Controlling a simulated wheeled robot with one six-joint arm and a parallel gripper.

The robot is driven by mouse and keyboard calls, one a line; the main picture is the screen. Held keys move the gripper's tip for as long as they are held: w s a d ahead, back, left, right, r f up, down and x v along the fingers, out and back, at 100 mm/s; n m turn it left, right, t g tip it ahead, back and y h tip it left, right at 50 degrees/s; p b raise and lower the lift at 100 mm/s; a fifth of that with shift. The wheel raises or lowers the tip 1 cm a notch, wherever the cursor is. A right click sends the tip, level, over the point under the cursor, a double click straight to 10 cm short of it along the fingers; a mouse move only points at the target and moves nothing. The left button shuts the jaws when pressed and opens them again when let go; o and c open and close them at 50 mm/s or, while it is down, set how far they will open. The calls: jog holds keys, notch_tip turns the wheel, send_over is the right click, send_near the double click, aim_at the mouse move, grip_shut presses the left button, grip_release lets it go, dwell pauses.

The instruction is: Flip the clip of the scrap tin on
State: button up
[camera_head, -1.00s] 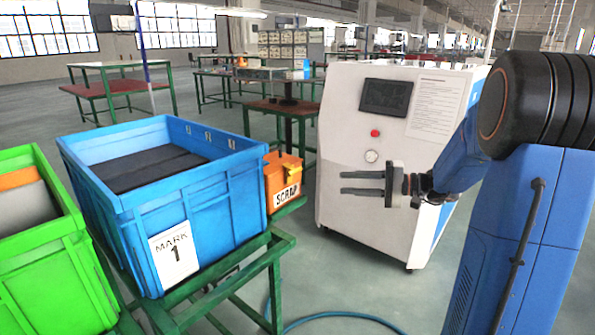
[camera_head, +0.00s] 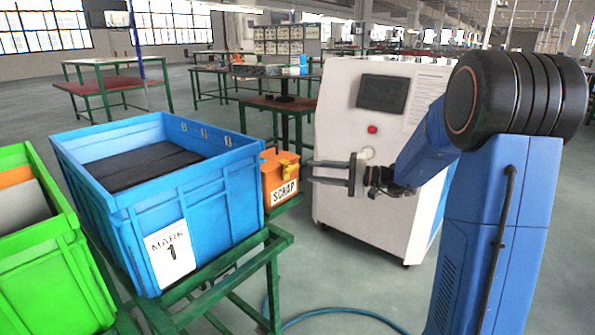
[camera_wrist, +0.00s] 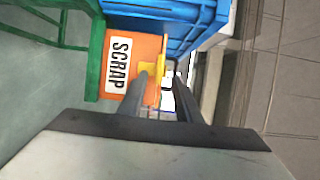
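The scrap tin (camera_head: 270,185) is a small orange box with a white SCRAP label, on the green stand just right of the blue crate. Its yellow clip (camera_head: 287,163) is on the upper front. In the wrist view the tin (camera_wrist: 97,62) appears turned sideways, with the yellow clip (camera_wrist: 152,65) just beyond my fingertips. My gripper (camera_head: 308,171) points left at the tin, close to its right side. Its two fingers are apart with nothing seen between them. I cannot tell whether a fingertip touches the clip.
A blue crate (camera_head: 222,190) marked MARK 1 stands left of the tin, and a green crate (camera_head: 50,265) stands further left. A white machine cabinet (camera_head: 335,120) with a screen and red button is behind my gripper. A hose lies on the floor.

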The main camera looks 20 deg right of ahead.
aim_at(294, 169)
jog(key=shift+x, duration=3.4)
grip_shut()
